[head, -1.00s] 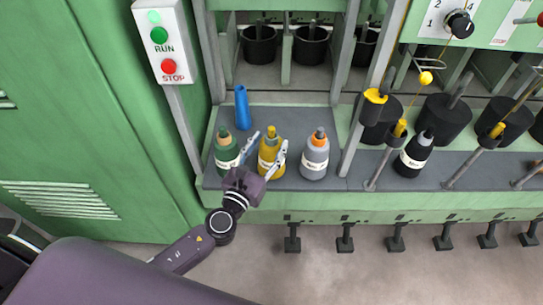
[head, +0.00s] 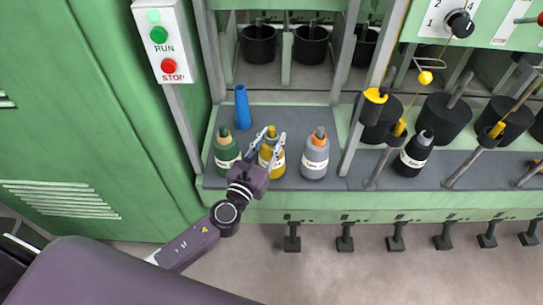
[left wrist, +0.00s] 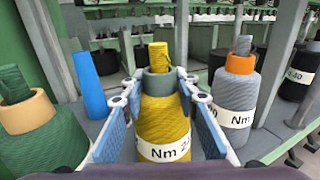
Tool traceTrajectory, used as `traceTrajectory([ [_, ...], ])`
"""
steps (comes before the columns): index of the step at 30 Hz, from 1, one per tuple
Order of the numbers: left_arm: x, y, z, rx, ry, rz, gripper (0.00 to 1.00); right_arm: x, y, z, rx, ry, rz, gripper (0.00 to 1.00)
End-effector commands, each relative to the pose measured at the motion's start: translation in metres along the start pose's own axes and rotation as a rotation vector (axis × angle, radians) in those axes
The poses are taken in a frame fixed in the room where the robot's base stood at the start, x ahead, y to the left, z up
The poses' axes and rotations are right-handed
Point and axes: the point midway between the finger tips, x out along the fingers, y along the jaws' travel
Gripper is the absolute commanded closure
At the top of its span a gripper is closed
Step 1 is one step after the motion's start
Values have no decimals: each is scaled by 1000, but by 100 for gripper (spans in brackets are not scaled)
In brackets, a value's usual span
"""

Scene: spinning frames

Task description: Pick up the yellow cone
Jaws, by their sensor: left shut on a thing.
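The yellow cone (head: 267,163) stands upright on the grey shelf (head: 290,118), between a green cone (head: 227,154) on its left and a grey cone with an orange top (head: 315,157) on its right. My left gripper (head: 266,146) is shut on the yellow cone, one finger on each side. In the left wrist view the yellow cone (left wrist: 163,122) sits between the two blue finger pads, with its grey collar and yellow tip above them. Its lower part is partly hidden by the gripper. My right gripper is not in view.
A blue tube (head: 242,107) stands behind the green cone. A metal post (head: 352,140) rises right of the grey cone. A black cone (head: 414,154) stands farther right. A run/stop panel (head: 164,45) is at the upper left.

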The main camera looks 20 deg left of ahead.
Motion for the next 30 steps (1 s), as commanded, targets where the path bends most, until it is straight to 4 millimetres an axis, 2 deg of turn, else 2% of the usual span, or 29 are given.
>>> traceTrajectory([
  [11,0,0,2,1,-3,0,100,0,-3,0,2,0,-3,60],
  [17,0,0,14,1,-4,1,100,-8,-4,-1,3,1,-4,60],
  [23,0,0,50,0,-6,0,100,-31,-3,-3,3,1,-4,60],
  [30,1,0,118,1,-8,-3,100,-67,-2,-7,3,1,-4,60],
])
